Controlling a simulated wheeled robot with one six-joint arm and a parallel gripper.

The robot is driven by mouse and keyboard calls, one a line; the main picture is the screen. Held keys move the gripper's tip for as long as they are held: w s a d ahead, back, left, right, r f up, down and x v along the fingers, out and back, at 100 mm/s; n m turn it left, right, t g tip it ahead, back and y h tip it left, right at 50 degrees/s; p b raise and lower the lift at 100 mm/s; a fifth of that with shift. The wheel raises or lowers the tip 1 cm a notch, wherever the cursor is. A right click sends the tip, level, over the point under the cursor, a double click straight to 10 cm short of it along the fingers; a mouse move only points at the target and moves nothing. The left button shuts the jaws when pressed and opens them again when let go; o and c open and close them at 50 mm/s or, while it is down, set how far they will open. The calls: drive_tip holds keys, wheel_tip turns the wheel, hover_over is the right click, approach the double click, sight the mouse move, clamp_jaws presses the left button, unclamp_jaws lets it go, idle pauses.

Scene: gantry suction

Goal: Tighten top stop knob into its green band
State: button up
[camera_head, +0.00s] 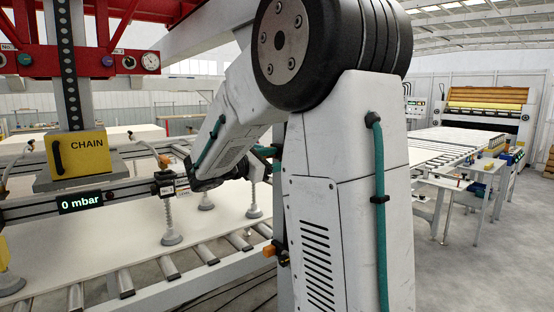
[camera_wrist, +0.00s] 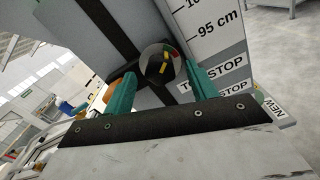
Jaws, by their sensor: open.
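In the wrist view the round dark knob (camera_wrist: 158,63) has a yellow pointer and small red, yellow and green marks on its face. It sits beside a white scale plate (camera_wrist: 212,35) reading 95 cm, above a "TOP STOP" label (camera_wrist: 232,64) partly covered by a finger. My gripper (camera_wrist: 160,73) is open, its two teal fingers on either side of the knob. The gap between fingers and knob looks small; contact cannot be told. Exactly where the pointer stands against the green band is too small to tell. In the head view my arm hides the knob.
In the head view, a yellow CHAIN box (camera_head: 87,158), a "0 mbar" display (camera_head: 80,203) and suction cups (camera_head: 172,239) hang over a pale board on a roller conveyor (camera_head: 165,268).

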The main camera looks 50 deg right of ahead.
drive_tip(key=v, duration=0.7)
drive_tip(key=shift+a, duration=0.1)
idle(0.4)
drive_tip(key=s+a+f+m+y, duration=0.7)
drive_tip(key=s+a+f+y, duration=0.2)
drive_tip(key=s+f, duration=0.25)
drive_tip(key=s+a+f+m+t+y, duration=0.1)
drive_tip(key=s+a+m+t+y, duration=0.1)
drive_tip(key=a, duration=0.6)
drive_tip(key=s+a+f+m+t+y, duration=0.1)
drive_tip(key=s+a+m+t+y, duration=0.1)
drive_tip(key=s+a+y, duration=0.4)
drive_tip(key=s+a+t, duration=0.1)
drive_tip(key=a, duration=0.2)
drive_tip(key=shift+s+f+t, duration=0.2)
drive_tip(key=shift+s+t, duration=0.2)
